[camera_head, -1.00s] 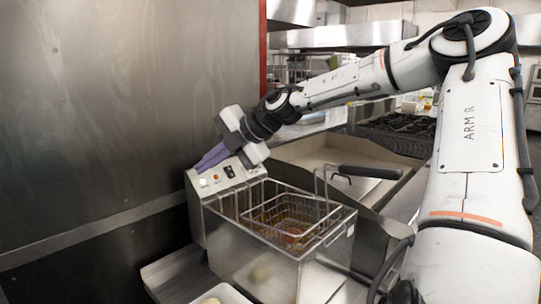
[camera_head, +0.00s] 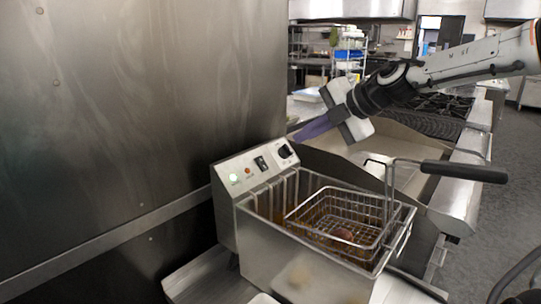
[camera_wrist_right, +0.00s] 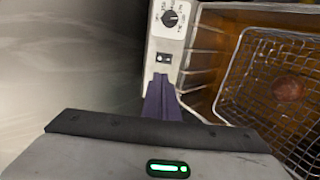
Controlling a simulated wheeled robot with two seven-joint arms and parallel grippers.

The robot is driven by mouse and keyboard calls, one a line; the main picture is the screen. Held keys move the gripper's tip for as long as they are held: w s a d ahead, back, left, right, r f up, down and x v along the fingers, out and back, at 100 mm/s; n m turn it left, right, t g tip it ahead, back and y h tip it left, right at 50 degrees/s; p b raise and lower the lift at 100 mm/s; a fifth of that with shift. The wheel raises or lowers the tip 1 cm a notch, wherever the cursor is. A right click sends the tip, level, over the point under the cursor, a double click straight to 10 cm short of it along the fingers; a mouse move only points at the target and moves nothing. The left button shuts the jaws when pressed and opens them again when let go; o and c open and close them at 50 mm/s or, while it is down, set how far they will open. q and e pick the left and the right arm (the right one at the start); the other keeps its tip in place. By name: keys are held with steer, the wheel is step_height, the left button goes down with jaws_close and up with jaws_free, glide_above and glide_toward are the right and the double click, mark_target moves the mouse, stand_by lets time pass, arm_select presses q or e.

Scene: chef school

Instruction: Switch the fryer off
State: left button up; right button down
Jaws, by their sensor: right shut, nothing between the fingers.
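The fryer (camera_head: 300,270) is a steel box with a sloped control panel (camera_head: 222,172) at its back. The panel has a pale round light (camera_head: 233,178), a small red light (camera_head: 248,172), a black rocker switch (camera_head: 262,163) and a dark knob (camera_head: 285,151). In the right wrist view, the knob (camera_wrist_right: 170,18) and the switch (camera_wrist_right: 163,58) show beyond the fingers. My right gripper (camera_head: 303,135) is shut and empty, its purple fingers just above the knob end of the panel. In the wrist view the fingertips (camera_wrist_right: 157,80) appear just below the switch; contact is unclear. My left gripper is out of view.
A wire basket (camera_head: 345,222) with a black handle (camera_head: 463,171) sits in the fryer, with a brownish item inside. A metal wall (camera_head: 120,110) stands close at left. A steel basin and a stove (camera_head: 440,115) lie behind at right.

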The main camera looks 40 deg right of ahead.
glide_toward(262, 159)
steer(key=x, duration=0.4)
steer(key=shift+w+a+f, duration=0.2)
steer(key=shift+f, duration=0.1)
steer(key=shift+w+f, duration=0.35)
steer(key=shift+w, duration=0.2)
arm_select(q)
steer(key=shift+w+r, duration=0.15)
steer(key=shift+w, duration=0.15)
arm_select(e)
steer(key=shift+w+f, duration=0.1)
steer(key=shift+w, duration=0.1)
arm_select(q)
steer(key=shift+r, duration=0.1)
